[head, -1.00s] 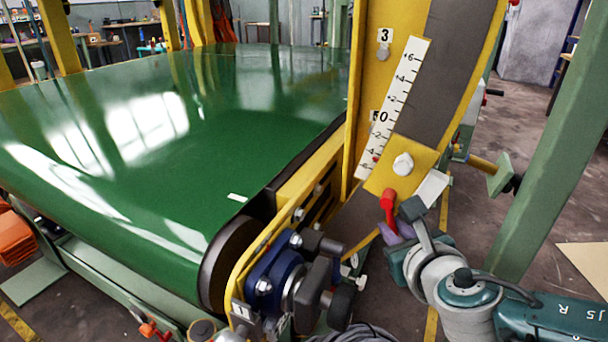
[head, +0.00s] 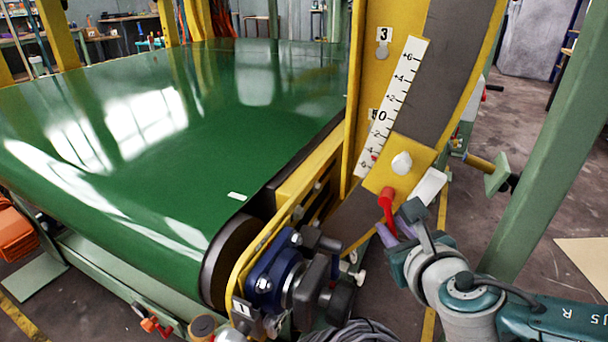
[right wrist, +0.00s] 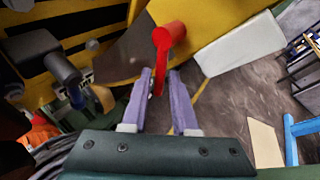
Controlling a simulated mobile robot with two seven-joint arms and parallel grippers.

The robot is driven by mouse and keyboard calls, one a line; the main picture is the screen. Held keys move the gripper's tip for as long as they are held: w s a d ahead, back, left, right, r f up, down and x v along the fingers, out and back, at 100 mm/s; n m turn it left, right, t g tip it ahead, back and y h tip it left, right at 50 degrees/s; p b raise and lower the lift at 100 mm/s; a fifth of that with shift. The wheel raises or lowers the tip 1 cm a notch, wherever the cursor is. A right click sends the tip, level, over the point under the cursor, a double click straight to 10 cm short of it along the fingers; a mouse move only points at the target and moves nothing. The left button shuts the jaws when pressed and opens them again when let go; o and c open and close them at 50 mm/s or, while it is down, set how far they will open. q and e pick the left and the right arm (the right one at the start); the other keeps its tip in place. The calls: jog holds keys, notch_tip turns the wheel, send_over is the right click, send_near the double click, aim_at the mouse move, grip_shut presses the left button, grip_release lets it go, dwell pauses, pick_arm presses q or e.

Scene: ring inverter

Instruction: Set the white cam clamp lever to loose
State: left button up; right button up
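A white bar-like lever (head: 429,187) sits at the lower right edge of the yellow plate, beside a red lever (head: 387,203). In the right wrist view the white lever (right wrist: 240,44) is to the right of my fingers and apart from them. My right gripper (head: 392,233) is just below the red lever. In the right wrist view its purple fingers (right wrist: 160,75) are apart. The lower end of the red lever (right wrist: 162,62) shows between the fingertips, near the left one; I cannot tell whether it touches. My left gripper is out of view.
A green belt (head: 130,150) fills the left. A blue bearing block (head: 272,270) with dark knobs is left of my right gripper. A green post (head: 550,150) stands at the right.

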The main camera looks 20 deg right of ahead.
jog(key=p+v, duration=0.3)
jog(key=v, duration=0.6)
